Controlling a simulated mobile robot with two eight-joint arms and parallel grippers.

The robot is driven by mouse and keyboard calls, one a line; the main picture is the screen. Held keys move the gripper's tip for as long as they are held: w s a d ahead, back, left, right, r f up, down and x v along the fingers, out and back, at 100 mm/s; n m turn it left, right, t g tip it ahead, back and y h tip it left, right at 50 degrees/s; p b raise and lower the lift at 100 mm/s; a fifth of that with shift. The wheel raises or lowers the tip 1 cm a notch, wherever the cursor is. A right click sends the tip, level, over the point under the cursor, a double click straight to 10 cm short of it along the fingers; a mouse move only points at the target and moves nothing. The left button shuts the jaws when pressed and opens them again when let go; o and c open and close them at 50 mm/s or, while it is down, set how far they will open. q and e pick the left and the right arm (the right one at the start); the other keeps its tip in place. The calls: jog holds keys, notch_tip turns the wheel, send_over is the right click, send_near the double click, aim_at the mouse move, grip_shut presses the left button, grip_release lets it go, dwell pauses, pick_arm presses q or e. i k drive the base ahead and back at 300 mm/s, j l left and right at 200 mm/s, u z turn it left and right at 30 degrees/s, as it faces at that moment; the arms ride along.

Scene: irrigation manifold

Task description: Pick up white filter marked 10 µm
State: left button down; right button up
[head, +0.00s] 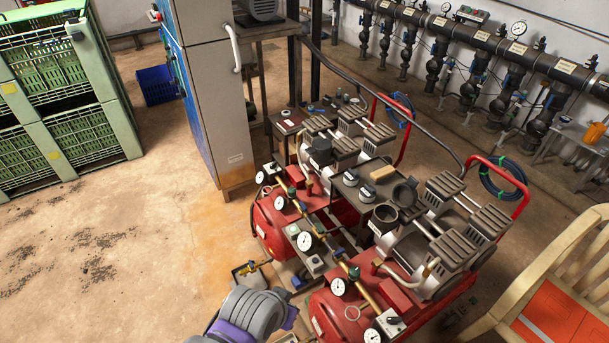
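No marking reading 10 µm can be made out, so I cannot tell for sure which thing is the white filter. A small pale piece (382,173) lies on the dark top between the two red compressors, and a small white-topped part (367,193) sits just in front of it. Both are too small to identify. A grey and purple link of my arm rises at the bottom, left of the middle, in front of the compressors. No gripper fingers show, and neither gripper can be seen holding anything.
Two red compressors (296,228) with gauges and hoses fill the middle. A wooden bench (515,298) with an orange cushion is at right. Green crates (62,100) stand at left. The concrete floor at left is clear.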

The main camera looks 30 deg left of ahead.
aim_at(351, 176)
jog(key=u, duration=0.5)
jog(key=k+j, duration=0.15)
jog(key=j, duration=0.2)
jog(key=k+j, duration=0.15)
jog(key=j, duration=0.15)
jog(key=k+j, duration=0.15)
jog(key=j, duration=0.75)
jog(key=k+j+z, duration=0.1)
jog(key=j, duration=0.45)
jog(key=i+j, duration=0.15)
jog(key=j, duration=0.2)
jog(key=i+j, duration=0.2)
jog(key=j, duration=0.15)
jog(key=i+j+z, duration=0.1)
jog(key=j, duration=0.2)
jog(key=i+j, duration=0.15)
jog(key=i, duration=0.5)
jog(key=i+j+z, duration=0.1)
jog(key=i, duration=0.5)
